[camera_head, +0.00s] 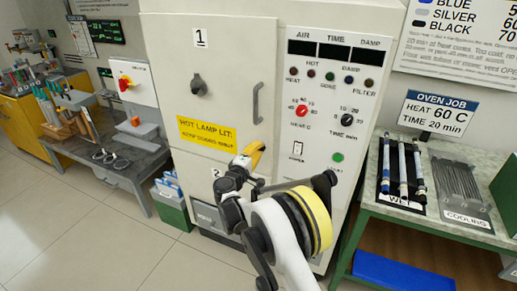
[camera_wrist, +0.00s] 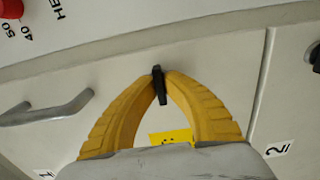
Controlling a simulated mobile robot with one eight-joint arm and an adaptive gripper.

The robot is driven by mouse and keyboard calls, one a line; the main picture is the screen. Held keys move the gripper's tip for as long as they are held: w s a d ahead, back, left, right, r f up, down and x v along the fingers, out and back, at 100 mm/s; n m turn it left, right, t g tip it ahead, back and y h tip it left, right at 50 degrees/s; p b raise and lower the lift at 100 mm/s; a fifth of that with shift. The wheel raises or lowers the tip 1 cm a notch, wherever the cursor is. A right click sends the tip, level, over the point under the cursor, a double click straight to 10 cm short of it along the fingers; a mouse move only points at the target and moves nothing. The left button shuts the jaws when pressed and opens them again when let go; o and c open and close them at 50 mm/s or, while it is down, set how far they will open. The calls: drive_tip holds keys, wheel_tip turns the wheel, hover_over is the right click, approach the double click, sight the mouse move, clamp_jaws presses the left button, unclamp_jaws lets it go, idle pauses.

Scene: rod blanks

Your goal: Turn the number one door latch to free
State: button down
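The number one door (camera_head: 225,65) is the upper pale oven door, marked with a "1" label (camera_head: 201,38). Its dark latch (camera_head: 198,85) sits left of centre, with its small lever roughly upright; its exact turn is hard to tell. My gripper (camera_head: 257,149) is below and to the right of the latch, apart from it, near the door's lower right. In the wrist view my yellow fingers (camera_wrist: 158,82) meet at the tips around a small dark piece, which looks like their own pads. The number one latch does not show in the wrist view.
A grey door handle (camera_head: 257,103) stands out right of the latch; it also shows in the wrist view (camera_wrist: 45,110). The control panel (camera_head: 330,105) is at the right. A rod table (camera_head: 440,215) stands beside it.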

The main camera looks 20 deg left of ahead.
drive_tip(key=m+b, duration=0.1)
drive_tip(key=m, duration=0.3)
drive_tip(key=shift+m+b, duration=0.3)
drive_tip(key=shift+m, duration=0.1)
drive_tip(key=m+b, duration=0.1)
drive_tip(key=m, duration=0.8)
drive_tip(key=shift+b, duration=0.4)
drive_tip(key=shift+m, duration=1.9)
drive_tip(key=c, duration=1.5)
unclamp_jaws()
